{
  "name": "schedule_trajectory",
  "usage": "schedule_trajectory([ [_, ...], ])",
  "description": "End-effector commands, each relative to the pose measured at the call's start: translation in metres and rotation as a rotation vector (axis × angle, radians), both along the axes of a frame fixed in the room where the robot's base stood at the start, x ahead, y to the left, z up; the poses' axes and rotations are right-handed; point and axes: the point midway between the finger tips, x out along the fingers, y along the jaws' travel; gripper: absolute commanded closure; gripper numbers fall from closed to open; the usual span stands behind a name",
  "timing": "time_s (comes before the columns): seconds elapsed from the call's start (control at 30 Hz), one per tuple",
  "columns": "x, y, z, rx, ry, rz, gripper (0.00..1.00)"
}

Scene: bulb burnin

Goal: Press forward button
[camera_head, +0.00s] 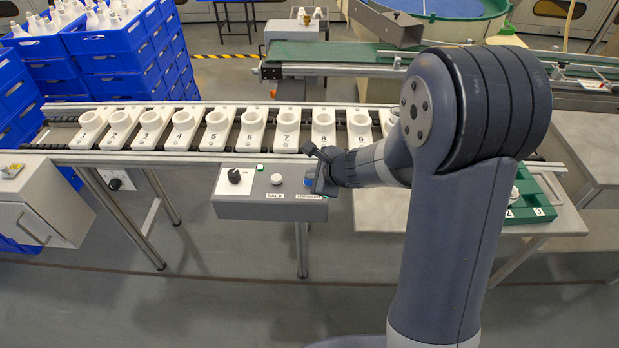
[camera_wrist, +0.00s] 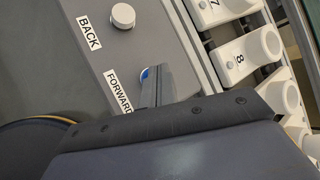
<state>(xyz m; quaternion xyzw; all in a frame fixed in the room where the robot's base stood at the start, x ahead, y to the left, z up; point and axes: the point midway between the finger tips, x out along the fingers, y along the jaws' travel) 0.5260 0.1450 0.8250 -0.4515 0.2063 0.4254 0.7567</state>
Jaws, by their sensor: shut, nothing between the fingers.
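The grey control box (camera_head: 255,209) is fixed to the front of the conveyor. On it are a black knob, a white button (camera_head: 277,179) above the BACK label (camera_head: 275,196), and a blue button (camera_head: 309,182) above the FORWARD label (camera_head: 311,196). My gripper (camera_head: 318,172) is shut and empty, its tips at the blue button. In the wrist view, the shut fingers (camera_wrist: 150,86) lie over the blue forward button (camera_wrist: 145,73) and hide most of it. I cannot tell whether they touch it. The white back button (camera_wrist: 123,16) is clear of the gripper.
Numbered white holders (camera_head: 217,130) stand in a row on the conveyor behind the box. A green tray (camera_head: 530,205) lies on the table at right, partly behind my arm. Blue crates (camera_head: 115,50) are stacked at back left. The floor in front is clear.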

Motion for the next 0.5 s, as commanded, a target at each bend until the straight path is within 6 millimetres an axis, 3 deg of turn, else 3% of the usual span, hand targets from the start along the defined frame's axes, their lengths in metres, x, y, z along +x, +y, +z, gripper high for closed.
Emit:
schedule_trajectory([
  [0.5, 0.000, 0.000, 0.018, -0.001, 0.001, 0.000, 1.00],
])
